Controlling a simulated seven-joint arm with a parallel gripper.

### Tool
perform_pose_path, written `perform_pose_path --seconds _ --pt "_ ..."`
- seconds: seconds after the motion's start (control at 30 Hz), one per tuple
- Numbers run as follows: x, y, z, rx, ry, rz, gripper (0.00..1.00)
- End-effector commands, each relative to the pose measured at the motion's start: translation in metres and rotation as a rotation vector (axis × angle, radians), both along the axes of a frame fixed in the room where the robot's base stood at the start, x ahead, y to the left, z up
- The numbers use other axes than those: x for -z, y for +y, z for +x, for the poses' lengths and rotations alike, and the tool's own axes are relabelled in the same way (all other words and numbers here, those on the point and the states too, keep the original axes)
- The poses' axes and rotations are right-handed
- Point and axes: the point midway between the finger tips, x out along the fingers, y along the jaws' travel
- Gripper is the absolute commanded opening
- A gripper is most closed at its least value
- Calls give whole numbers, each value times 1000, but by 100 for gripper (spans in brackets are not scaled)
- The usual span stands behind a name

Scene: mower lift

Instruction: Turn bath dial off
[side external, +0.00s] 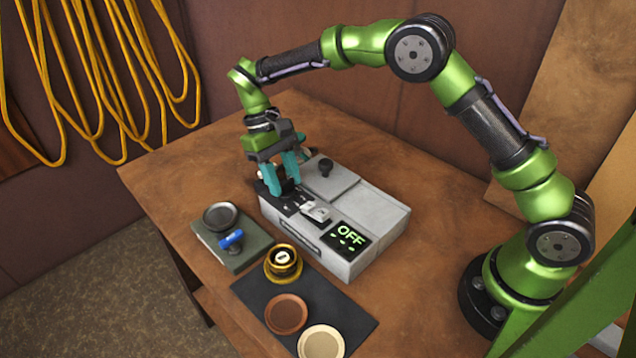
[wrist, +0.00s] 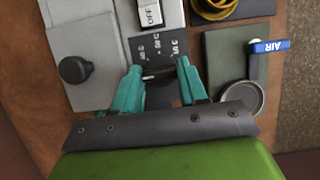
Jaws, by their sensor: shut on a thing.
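In the wrist view my gripper (wrist: 161,76) is shut on the dial. The fingers hide most of the dial in the side view, and I cannot tell exactly which mark it points to.
A white rocker switch (side external: 316,211) marked "OFF" is beside the dial. A lid with a black knob (side external: 326,167) tops the bath. A green block with a dish and a blue "AIR" lever (side external: 232,239) stands left. A dark mat (side external: 350,314) holds a brass pot and two discs.

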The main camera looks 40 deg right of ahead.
Motion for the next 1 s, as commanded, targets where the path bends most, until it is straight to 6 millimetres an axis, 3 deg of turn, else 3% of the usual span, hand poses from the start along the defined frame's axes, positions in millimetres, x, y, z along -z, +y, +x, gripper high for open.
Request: perform_pose_path --seconds 0.43,0.47,0.6,1.0 --pt "-1 0 0 -12 1 0 12" --pt "0 0 0 -12 1 0 46" --pt "0 0 0 -11 1 -1 67" --pt "-7 0 3 -12 -2 0 68"
